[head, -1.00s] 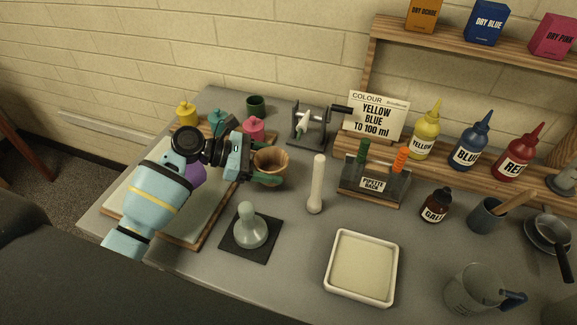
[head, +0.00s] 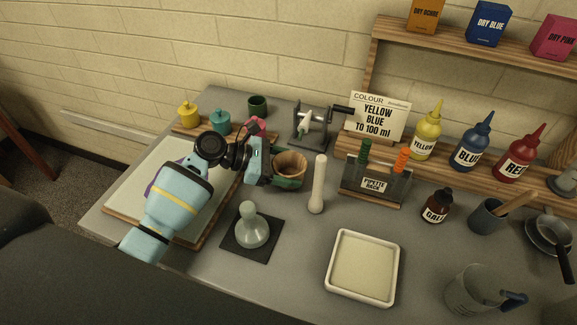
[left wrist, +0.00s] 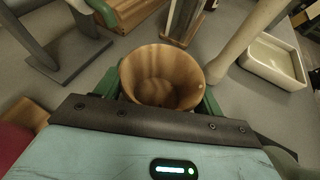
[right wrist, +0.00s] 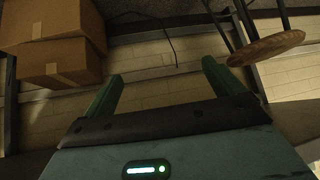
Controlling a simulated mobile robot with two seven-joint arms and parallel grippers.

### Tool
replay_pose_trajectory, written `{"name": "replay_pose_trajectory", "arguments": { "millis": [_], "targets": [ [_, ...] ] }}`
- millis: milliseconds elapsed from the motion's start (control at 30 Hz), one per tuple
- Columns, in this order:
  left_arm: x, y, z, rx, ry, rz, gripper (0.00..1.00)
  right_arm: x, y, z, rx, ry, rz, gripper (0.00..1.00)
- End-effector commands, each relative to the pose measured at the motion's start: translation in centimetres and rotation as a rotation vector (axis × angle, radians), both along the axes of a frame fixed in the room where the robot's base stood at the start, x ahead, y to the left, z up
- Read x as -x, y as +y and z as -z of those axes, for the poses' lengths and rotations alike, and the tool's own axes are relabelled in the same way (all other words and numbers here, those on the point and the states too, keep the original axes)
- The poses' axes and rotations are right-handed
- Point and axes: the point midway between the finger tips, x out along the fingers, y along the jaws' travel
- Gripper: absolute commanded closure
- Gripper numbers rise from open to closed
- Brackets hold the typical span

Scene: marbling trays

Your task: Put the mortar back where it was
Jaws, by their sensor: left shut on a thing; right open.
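The mortar (head: 291,163) is a brown wooden cup. My left gripper (head: 288,178) is shut on it, with green fingers on either side. In the left wrist view the mortar (left wrist: 162,78) is upright and looks empty, between the fingers of the left gripper (left wrist: 160,92). I cannot tell whether its base touches the table. A pale pestle-like rod (head: 318,185) stands upright just right of the mortar. My right gripper (right wrist: 160,85) is open and empty in the right wrist view, away from the table.
A glass muller (head: 251,231) stands on a dark square mat in front. A pipette rack (head: 375,185), a hand-cranked clamp (head: 312,127) and a white tray (head: 364,267) are near. A pink bottle (head: 257,126) is partly hidden behind my left arm.

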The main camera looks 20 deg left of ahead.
Motion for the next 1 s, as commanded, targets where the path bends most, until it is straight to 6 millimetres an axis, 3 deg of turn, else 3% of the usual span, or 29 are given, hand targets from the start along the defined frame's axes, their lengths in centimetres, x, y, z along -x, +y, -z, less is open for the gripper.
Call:
{"name": "replay_pose_trajectory", "arguments": {
  "millis": [100,133,267,633,767,1000],
  "targets": [
    [0.0,0.0,0.3,0.001,0.0,0.0,0.58,0.0,0.0,0.0,0.0,0.0,0.0,0.07],
    [0.0,0.0,0.3,0.0,0.0,0.0,0.28,0.0,0.0,0.0,0.0,0.0,0.0,0.07],
    [0.0,0.0,0.3,0.0,0.0,0.0,0.11,0.0,0.0,0.0,-0.001,0.0,0.003,0.07],
    [0.0,0.0,-0.1,0.0,-0.001,0.0,0.1,-0.1,0.3,0.0,-0.01,0.0,0.013,0.07],
    [0.5,1.4,-0.6,-0.003,0.0,-0.001,0.1,-0.1,0.3,-0.1,-0.009,-0.002,0.013,0.07],
    [2.1,5.5,-2.4,-0.004,0.0,-0.002,0.1,-0.2,0.2,-0.3,-0.006,-0.005,0.009,0.07]
  ]
}}
